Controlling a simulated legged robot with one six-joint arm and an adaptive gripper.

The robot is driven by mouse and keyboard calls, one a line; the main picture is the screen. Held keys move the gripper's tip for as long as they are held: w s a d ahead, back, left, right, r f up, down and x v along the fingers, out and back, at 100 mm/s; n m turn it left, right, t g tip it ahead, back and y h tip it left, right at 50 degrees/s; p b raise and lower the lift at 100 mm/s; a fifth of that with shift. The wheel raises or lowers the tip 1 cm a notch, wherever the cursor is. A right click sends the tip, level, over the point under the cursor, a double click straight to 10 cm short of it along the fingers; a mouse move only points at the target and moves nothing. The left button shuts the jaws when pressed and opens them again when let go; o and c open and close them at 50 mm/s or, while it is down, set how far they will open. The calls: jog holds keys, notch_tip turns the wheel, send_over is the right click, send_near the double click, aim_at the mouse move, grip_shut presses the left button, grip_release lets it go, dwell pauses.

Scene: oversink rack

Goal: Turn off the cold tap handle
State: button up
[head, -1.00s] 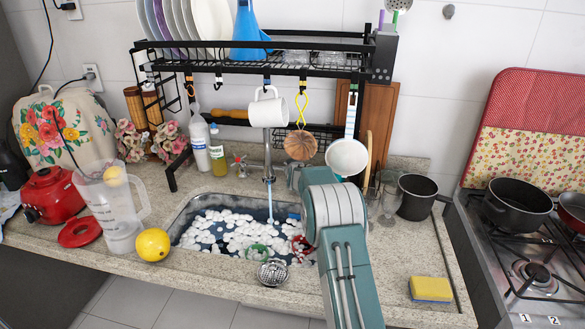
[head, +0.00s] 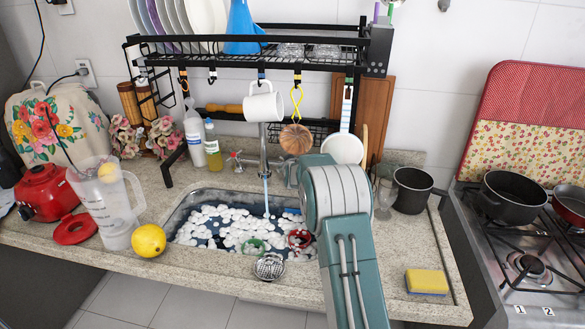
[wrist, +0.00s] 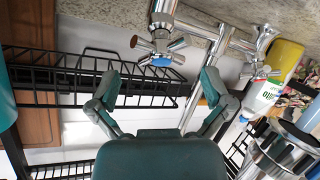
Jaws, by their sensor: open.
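The cold tap handle (wrist: 160,49), a chrome cross handle with a blue cap, shows in the wrist view at upper middle. In the head view its side of the tap is mostly behind my arm. The chrome faucet (head: 263,150) stands behind the sink, and a stream of water (head: 267,197) falls from it. The other handle (head: 237,158), with red on it, is to its left. My gripper (wrist: 160,80) is open and empty, its fingers spread to either side below the blue-capped handle in the wrist picture, without visible contact. My gripper is hidden in the head view.
A black rack (head: 250,49) with plates, a hanging mug (head: 262,102) and a brush overhangs the sink (head: 185,211). A white cup (head: 343,149) hangs beside my arm. Glasses and a black pot (head: 412,190) stand right. Bottles (head: 213,147) stand left of the faucet.

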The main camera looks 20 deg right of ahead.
jog(key=v, duration=0.7)
jog(key=shift+s, duration=0.2)
jog(key=shift+c, duration=0.3)
